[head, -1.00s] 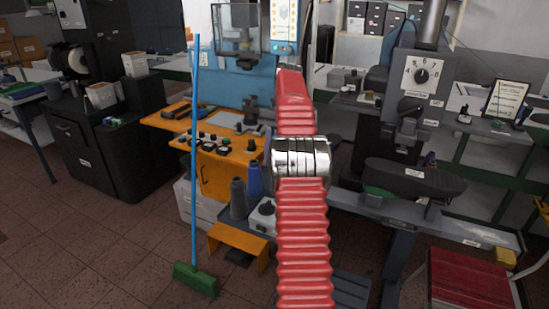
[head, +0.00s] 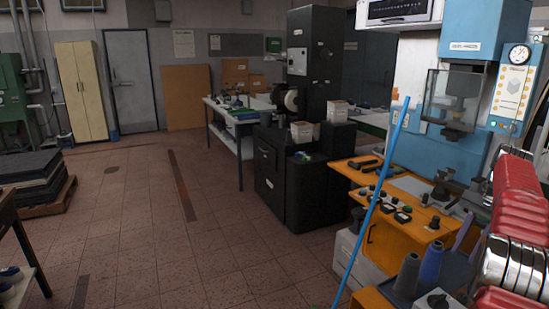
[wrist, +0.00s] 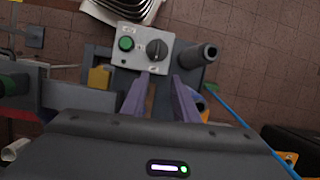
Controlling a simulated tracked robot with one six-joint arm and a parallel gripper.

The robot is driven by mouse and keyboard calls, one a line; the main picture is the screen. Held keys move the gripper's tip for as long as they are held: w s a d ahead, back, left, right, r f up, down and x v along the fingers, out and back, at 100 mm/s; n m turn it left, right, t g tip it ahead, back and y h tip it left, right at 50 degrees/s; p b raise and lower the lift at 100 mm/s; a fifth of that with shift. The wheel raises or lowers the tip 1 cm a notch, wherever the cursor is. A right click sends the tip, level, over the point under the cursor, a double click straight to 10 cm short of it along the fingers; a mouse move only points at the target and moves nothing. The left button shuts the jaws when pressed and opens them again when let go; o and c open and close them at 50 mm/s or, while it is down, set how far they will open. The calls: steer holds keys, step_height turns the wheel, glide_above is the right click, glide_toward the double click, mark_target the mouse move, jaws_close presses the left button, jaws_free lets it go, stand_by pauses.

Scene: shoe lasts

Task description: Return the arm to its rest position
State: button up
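My arm, in a red ribbed sleeve with shiny metal rings, shows at the right edge of the head view. My gripper (wrist: 162,80) appears in the wrist view as two purple fingers held apart. Nothing is visible between the fingertips. They lie over a small grey control box (wrist: 141,52) with a green button and a black knob. Whether they touch it I cannot tell.
An orange machine table (head: 395,245) with knobs and a blue press (head: 480,45) stand close on the right. Dark thread cones (head: 406,275) and a leaning blue broom handle (head: 375,200) are near my arm. A black cabinet machine (head: 300,190) stands beyond. Open tiled floor lies left.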

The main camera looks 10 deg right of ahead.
step_height(320, 180, down, 5)
steer(key=a+n+h, duration=0.2)
steer(key=a+n, duration=0.2)
steer(key=a, duration=0.5)
steer(key=s+a+r+n+t, duration=0.2)
steer(key=s+a, duration=0.4)
steer(key=a, duration=0.6)
steer(key=s+a+r+n+t+h, duration=0.1)
steer(key=s+a+n, duration=0.3)
steer(key=a, duration=0.8)
steer(key=s+a+r+n+t, duration=0.2)
steer(key=s+a, duration=0.6)
steer(key=a, duration=0.4)
steer(key=shift+s+a+r+n+t+h, duration=0.25)
steer(key=shift+r+n+t+h, duration=0.15)
steer(key=shift+n+t, duration=0.45)
